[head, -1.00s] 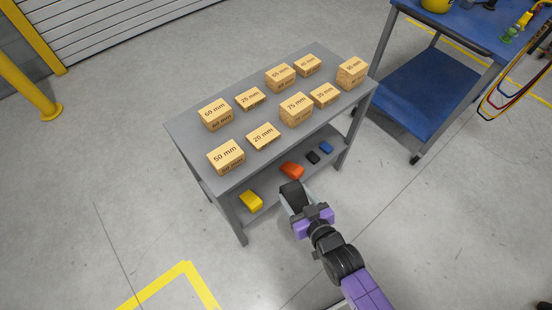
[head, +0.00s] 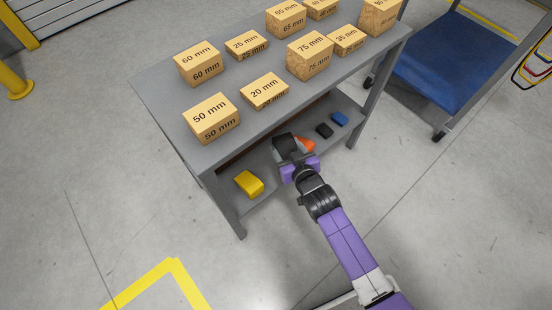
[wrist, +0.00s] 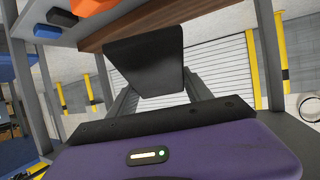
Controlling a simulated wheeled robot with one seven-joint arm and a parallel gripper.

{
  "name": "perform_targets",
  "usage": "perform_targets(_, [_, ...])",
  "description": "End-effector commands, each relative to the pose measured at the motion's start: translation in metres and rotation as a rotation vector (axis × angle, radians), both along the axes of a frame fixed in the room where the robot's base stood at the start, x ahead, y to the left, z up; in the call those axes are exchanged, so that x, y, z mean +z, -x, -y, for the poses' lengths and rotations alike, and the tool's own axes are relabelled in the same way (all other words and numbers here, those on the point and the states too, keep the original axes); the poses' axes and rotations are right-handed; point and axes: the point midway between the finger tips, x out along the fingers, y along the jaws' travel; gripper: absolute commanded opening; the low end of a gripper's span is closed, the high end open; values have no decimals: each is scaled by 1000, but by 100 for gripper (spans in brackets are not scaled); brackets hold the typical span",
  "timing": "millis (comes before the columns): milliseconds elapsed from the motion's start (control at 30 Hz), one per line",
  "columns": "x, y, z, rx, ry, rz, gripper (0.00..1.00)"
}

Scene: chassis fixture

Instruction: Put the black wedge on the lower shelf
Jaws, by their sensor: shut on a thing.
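My gripper (head: 290,152) is shut on the black wedge (head: 284,145) at the front edge of the grey table. The wedge also shows large between the fingers in the wrist view (wrist: 146,58). The lower shelf (head: 262,163) lies under the tabletop. From the head view, the wedge and gripper partly cover an orange block (head: 306,145) on that shelf. I cannot tell whether the wedge touches the shelf.
On the shelf are a yellow block (head: 249,183) at left, and a small black block (head: 324,131) and a blue block (head: 339,119) at right. Several labelled wooden blocks stand on the tabletop (head: 165,105) above. The shelf shows free room between yellow and orange.

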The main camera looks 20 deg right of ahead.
Motion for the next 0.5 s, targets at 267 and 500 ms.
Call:
perform_targets(267, [-72, -38, -2, -21, -4, 8, 0])
perform_targets(500, [-108, -63, -4, -38, -8, 11, 0])
